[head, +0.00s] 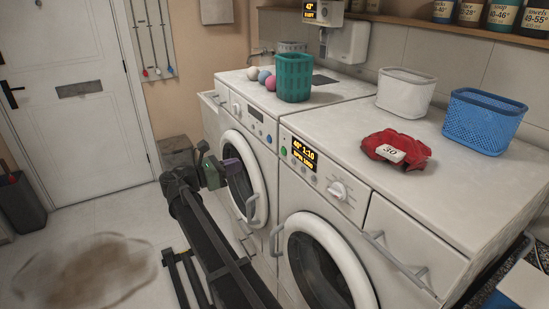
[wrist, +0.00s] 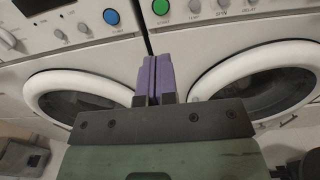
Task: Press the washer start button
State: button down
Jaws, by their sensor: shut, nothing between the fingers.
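Two white front-loading machines stand side by side. The right one has a lit amber display (head: 303,152), a grey dial (head: 338,190) and a round green button (head: 284,151) at its panel's left end. The green button also shows in the wrist view (wrist: 161,7), at the top edge, beyond my fingertips. The left machine has a blue button (wrist: 110,16) near its right edge. My gripper (head: 232,164) is shut and empty, with purple fingers together, in front of the left machine's door. In the wrist view the fingertips (wrist: 154,58) appear below the green button, apart from it.
Both round doors have protruding handles, one on the left machine (head: 251,208). On top are a green basket (head: 294,78), a white basket (head: 406,92), a blue basket (head: 484,121) and a red cloth (head: 385,141) tagged 30. A brown stain (head: 85,272) marks the floor.

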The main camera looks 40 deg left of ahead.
jog(key=x, duration=1.4)
jog(key=shift+d, duration=0.1)
jog(key=shift+w+d, duration=0.2)
jog(key=shift+w, duration=0.4)
send_near(283, 151)
jog(key=v, duration=0.5)
jog(key=shift+s+a+f, duration=0.1)
jog(key=shift+s+a, duration=0.15)
jog(key=shift+a, duration=0.1)
